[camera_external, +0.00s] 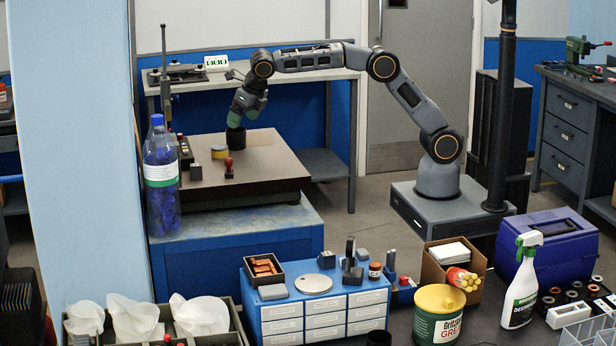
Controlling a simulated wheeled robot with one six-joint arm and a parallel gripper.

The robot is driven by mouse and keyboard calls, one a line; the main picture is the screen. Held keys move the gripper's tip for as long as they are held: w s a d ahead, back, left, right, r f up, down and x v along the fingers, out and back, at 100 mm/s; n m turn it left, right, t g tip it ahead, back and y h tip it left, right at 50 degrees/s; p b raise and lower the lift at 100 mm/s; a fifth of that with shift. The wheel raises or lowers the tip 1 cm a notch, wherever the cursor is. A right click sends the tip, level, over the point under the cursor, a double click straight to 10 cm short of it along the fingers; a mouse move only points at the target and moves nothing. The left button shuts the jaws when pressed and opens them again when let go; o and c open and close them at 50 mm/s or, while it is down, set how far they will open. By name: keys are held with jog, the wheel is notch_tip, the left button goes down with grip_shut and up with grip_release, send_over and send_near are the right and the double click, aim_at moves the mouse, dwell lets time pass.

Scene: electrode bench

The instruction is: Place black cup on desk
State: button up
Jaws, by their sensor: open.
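A black cup (235,139) is on the brown-topped desk (275,160), towards its back. My gripper (236,121) points down right at the top of the cup, with its jaws open. The fingertips are small and partly merge with the cup's dark rim, so I cannot tell whether they touch it. The cup looks upright, and its base appears to be at the desk surface.
A yellow tape roll (219,152), a red-handled stamp (229,168) and a small dark block (196,172) are near the cup. A large blue-capped bottle (161,180) stands at the left. The desk's right part is clear.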

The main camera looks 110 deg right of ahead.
aim_at(235, 137)
jog(key=shift+p+x, duration=0.75)
jog(key=shift+x, duration=3.05)
jog(key=shift+w, duration=0.15)
jog(key=shift+c, duration=0.2)
jog(key=c, duration=1)
jog(key=shift+r, duration=0.15)
